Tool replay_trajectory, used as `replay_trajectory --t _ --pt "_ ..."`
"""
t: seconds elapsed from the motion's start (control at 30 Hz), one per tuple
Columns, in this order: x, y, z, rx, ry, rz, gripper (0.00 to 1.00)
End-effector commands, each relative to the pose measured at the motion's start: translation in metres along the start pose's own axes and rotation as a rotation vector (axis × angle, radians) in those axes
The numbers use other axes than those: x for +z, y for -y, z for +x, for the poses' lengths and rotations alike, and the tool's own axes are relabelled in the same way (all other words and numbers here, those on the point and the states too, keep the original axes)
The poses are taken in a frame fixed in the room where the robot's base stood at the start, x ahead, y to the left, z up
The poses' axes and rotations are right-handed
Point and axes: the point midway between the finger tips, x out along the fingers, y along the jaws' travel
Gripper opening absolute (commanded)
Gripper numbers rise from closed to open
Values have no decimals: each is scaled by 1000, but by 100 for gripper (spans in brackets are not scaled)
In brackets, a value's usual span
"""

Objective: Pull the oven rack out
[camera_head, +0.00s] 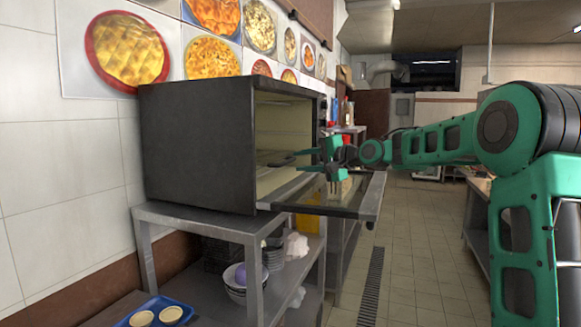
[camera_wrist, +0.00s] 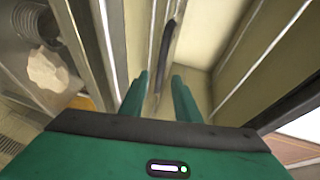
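The dark oven (camera_head: 195,145) stands on a metal table with its door (camera_head: 369,197) folded down open. Inside, a rack (camera_head: 272,158) lies about midway up the cavity, only partly visible. My gripper (camera_head: 300,160) is in front of the opening, above the lowered door, with its fingers pointing inward. In the wrist view my gripper (camera_wrist: 160,83) shows two green fingers apart with nothing clearly between them. A dark bar (camera_wrist: 166,45) lies just beyond the fingertips; it looks like the rack's front, but I cannot be sure. Contact with it cannot be told.
The metal table (camera_head: 195,218) carries the oven; bowls (camera_head: 236,280) and a white cloth (camera_head: 296,246) are on its lower shelf. The tiled floor (camera_head: 410,250) to the right is open.

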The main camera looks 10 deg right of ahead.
Motion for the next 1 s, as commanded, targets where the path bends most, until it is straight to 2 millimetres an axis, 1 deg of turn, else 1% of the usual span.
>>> replay_trajectory --t 0.03,0.2,0.4,0.6,0.83,0.87,0.9,0.97,1.0 --pt "2 0 11 -1 5 1 30" --pt "1 0 40 0 3 -1 30" --pt "1 -1 65 1 2 -1 30" --pt "1 0 74 1 1 -2 30" --pt "0 0 74 1 0 -2 30" --pt "0 0 74 1 0 -2 27" --pt "0 0 74 1 0 -2 18" --pt "0 0 74 2 0 -2 3" --pt "0 -1 74 2 0 -2 0"
